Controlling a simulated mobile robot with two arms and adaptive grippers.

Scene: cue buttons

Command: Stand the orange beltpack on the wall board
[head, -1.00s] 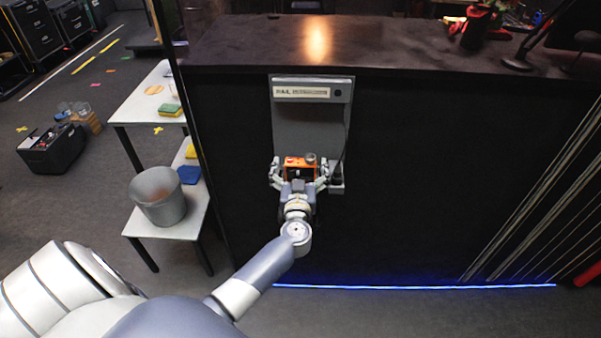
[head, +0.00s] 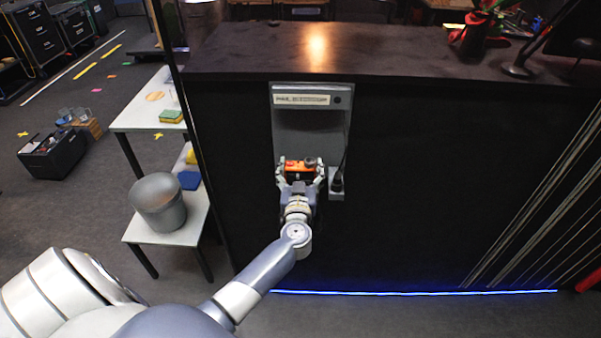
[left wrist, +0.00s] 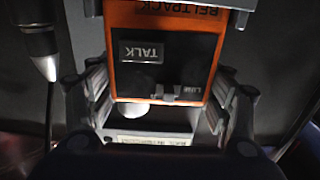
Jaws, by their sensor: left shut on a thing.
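The orange beltpack (head: 298,167) is in front of the lower part of the grey wall board (head: 308,130). My left gripper (head: 300,163) is shut on it, with a finger on each side. In the left wrist view the beltpack (left wrist: 160,65) appears upside down, with its black TALK face toward the camera and a pale round knob at its lower edge. The gripper hides the beltpack's lower part in the head view, so I cannot tell whether it touches the board or a ledge. My right gripper is not in view.
A black cable with a plug (head: 337,182) hangs at the board's lower right, close to the gripper. The dark counter top (head: 400,50) juts out above the board. A white shelf stand (head: 150,116) with a grey bucket (head: 158,203) stands to the left.

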